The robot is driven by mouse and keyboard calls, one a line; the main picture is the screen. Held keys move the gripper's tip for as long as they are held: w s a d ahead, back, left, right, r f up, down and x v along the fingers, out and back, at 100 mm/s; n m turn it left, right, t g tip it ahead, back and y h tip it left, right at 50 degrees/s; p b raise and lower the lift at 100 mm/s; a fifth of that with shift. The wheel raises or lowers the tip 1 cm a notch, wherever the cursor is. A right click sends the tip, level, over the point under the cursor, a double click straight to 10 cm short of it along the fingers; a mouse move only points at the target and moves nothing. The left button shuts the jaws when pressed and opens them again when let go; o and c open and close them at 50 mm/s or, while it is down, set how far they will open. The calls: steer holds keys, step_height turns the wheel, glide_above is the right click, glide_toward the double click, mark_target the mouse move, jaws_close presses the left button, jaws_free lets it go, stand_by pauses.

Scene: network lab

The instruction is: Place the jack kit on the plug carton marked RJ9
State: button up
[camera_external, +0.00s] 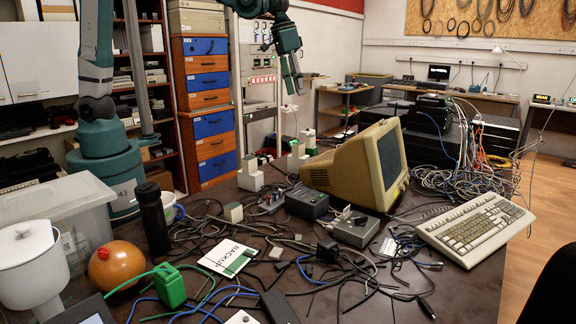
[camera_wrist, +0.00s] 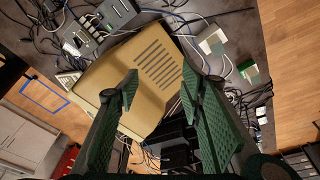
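Several small white cartons stand towards the back of the dark table: a front one (camera_external: 250,181), a middle one (camera_external: 296,163) and a rear one (camera_external: 308,134). White cartons with green parts also show in the wrist view, one upper (camera_wrist: 211,40) and one at the right (camera_wrist: 249,73). Their print is too small to read, so I cannot tell which is marked RJ9 or which item is the jack kit. My gripper (camera_external: 293,76) hangs high above the rear of the table, clear of everything. In the wrist view its fingers (camera_wrist: 159,84) are apart with nothing held between them.
A beige CRT monitor (camera_external: 337,172) stands right of the cartons and lies below my fingers in the wrist view. A grey switch box (camera_external: 306,203), keyboard (camera_external: 476,227), black bottle (camera_external: 153,218), orange ball (camera_external: 117,265) and many loose cables crowd the table.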

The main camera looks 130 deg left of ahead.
steer(key=s+d+r+m+t, duration=0.1)
steer(key=s+d+r+m, duration=0.1)
steer(key=d, duration=1.2)
steer(key=s+d+r+m+t, duration=0.1)
steer(key=d+r+m, duration=0.2)
steer(key=d, duration=1.1)
steer(key=s+d+f+m+t+h, duration=0.1)
steer(key=s+d+f+m, duration=0.2)
steer(key=s+d, duration=0.4)
steer(key=s+d+f+m+t, duration=0.2)
steer(key=s+d, duration=0.6)
steer(key=d, duration=0.8)
steer(key=shift+s+d+f+m+h, duration=0.3)
steer(key=shift+f+m+h, duration=0.1)
steer(key=shift+f+m, duration=0.1)
